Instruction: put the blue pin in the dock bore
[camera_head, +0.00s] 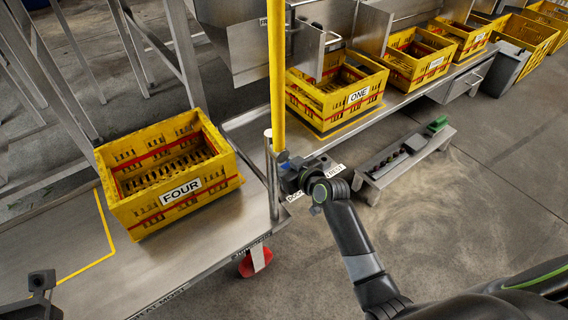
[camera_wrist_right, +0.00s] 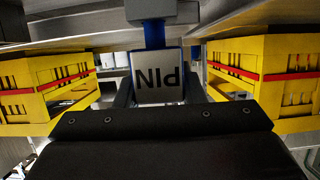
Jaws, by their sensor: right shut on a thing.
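The blue pin shows in the right wrist view as a blue stem (camera_wrist_right: 154,34) beside a grey block with an upside-down PIN label (camera_wrist_right: 158,78). My right gripper (camera_head: 305,177) is shut on the pin, with a finger on each side of the labelled block. In the head view a bit of blue (camera_head: 283,156) shows at the gripper's tip. A partly covered label starting DOC (camera_head: 294,197) is on the cart edge just below the gripper. The dock bore is hidden, so I cannot tell whether the pin is in it. My left gripper (camera_head: 40,284) is at the lower left, its jaws unclear.
A yellow post (camera_head: 277,75) stands close to the right gripper. Crate FOUR (camera_head: 130,206) is on the steel cart (camera_head: 190,275); crate ONE (camera_head: 310,113) and other crates are on the shelf behind. A REST label (camera_head: 335,171) and a low steel rack (camera_head: 425,150) are to the right.

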